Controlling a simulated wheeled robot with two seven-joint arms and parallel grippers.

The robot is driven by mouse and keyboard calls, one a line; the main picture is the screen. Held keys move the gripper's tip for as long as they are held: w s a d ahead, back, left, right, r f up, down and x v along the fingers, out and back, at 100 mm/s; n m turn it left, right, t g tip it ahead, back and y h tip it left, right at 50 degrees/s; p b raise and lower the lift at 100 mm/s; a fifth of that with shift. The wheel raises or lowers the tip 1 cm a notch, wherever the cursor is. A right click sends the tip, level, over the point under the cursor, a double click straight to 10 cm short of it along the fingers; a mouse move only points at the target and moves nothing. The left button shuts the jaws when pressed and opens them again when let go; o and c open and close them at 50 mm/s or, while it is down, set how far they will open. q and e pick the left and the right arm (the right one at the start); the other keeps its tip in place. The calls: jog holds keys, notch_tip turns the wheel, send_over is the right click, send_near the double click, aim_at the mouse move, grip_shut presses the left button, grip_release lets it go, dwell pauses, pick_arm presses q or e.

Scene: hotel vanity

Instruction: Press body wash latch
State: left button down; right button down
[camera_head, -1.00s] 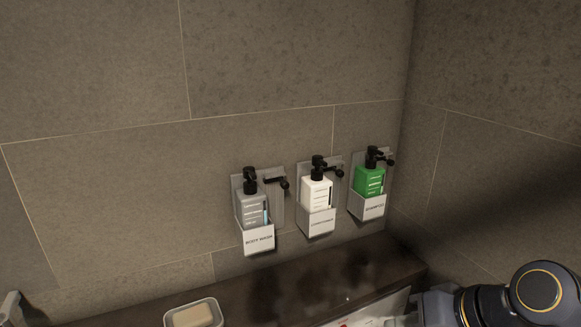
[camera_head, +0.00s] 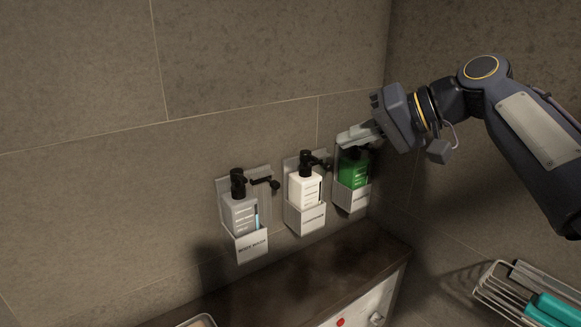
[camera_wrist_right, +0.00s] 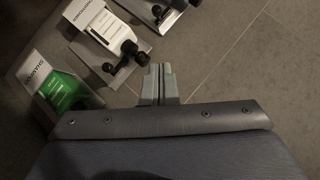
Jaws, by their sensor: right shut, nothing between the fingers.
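The body wash bottle (camera_head: 240,213) is grey with a black pump top and sits in a wall holder labelled BODY WASH (camera_head: 252,246). A black latch (camera_head: 265,183) sticks out from its backplate, right of the pump. My right gripper (camera_head: 343,138) is shut and empty, in front of the top of the green shampoo bottle (camera_head: 353,173), partly hiding its pump. It is well to the right of the body wash. In the right wrist view the shut fingers (camera_wrist_right: 160,82) show beside the conditioner latch (camera_wrist_right: 129,46). My left gripper is not in view.
The white conditioner bottle (camera_head: 306,189) hangs between the body wash and the shampoo. A dark shelf (camera_head: 300,275) runs below the holders. A wire rack (camera_head: 500,290) with teal items is at lower right. The wall left of the body wash is clear.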

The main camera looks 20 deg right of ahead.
jog(key=shift+w+a+f, duration=0.1)
jog(key=p, duration=0.2)
send_near(272, 180)
jog(key=x, duration=0.5)
jog(key=shift+w, duration=0.1)
jog(key=shift+s+a+b, duration=0.2)
jog(key=shift+a, duration=0.3)
jog(key=shift+s+a+b, duration=0.15)
jog(key=shift+s+a, duration=0.1)
jog(key=shift+a, duration=0.25)
